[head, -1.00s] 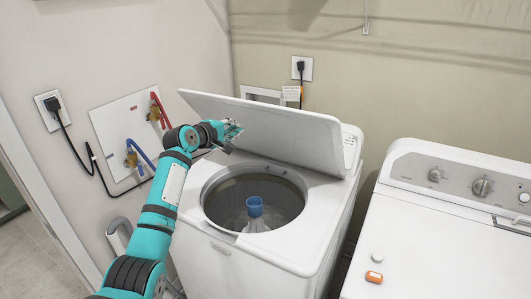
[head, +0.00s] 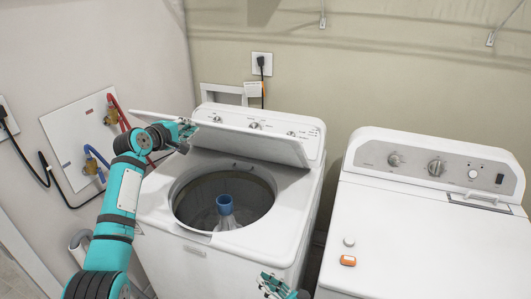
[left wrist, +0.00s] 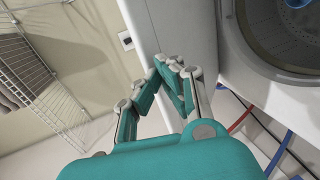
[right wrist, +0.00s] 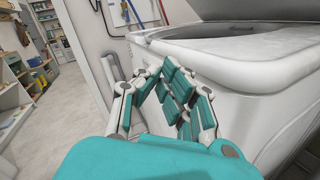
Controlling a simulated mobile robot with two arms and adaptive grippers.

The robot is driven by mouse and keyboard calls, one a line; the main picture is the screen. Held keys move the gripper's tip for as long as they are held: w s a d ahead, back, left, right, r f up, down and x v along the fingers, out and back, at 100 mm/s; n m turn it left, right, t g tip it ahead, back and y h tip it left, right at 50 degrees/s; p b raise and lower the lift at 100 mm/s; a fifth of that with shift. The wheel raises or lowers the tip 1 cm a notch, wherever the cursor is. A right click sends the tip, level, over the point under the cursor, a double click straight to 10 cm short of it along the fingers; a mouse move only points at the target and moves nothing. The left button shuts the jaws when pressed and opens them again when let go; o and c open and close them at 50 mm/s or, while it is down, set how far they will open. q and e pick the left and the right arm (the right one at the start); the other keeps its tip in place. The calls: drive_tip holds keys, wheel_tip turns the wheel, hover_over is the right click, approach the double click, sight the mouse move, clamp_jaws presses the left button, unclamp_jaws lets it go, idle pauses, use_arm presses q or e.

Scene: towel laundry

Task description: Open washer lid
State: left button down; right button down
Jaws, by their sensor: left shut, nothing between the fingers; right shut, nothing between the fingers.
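The white washer (head: 225,247) stands in the middle of the head view. Its lid (head: 245,138) is raised at a slant in front of the control panel, leaving the round drum opening uncovered. My left gripper (head: 187,130) is shut and empty at the left part of the lid, on the drum side; I cannot tell if they touch. In the left wrist view its fingers (left wrist: 172,68) are together beside a white panel. My right gripper (head: 268,283) is low in front of the washer's right front. In the right wrist view its fingers (right wrist: 170,75) are shut, empty, near the washer's corner.
A blue-topped agitator (head: 225,205) stands in the drum. A white dryer (head: 420,250) is on the right, with a narrow gap between. Hoses and a valve plate (head: 80,135) are on the left wall. Open floor shows in the right wrist view (right wrist: 45,130).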

drive_tip(key=w+d+r+m+t, duration=0.25)
drive_tip(key=w+r, duration=0.25)
drive_tip(key=r, duration=0.4)
drive_tip(key=m+t, duration=0.4)
drive_tip(key=m, duration=0.2)
approach(265, 136)
drive_tip(key=s+f, duration=0.6)
drive_tip(key=d+r+x, duration=0.1)
drive_tip(key=x, duration=1.2)
drive_tip(key=shift+d+r, duration=0.25)
drive_tip(key=shift+d, duration=0.15)
drive_tip(key=shift+w+n, duration=0.15)
drive_tip(key=shift+n, duration=0.1)
drive_tip(key=shift+w+d+r, duration=0.15)
drive_tip(key=shift+w+r, duration=0.3)
drive_tip(key=shift+r, duration=0.1)
drive_tip(key=shift+w+d+r, duration=0.2)
drive_tip(key=shift+w+r, duration=0.2)
drive_tip(key=shift+r, duration=0.2)
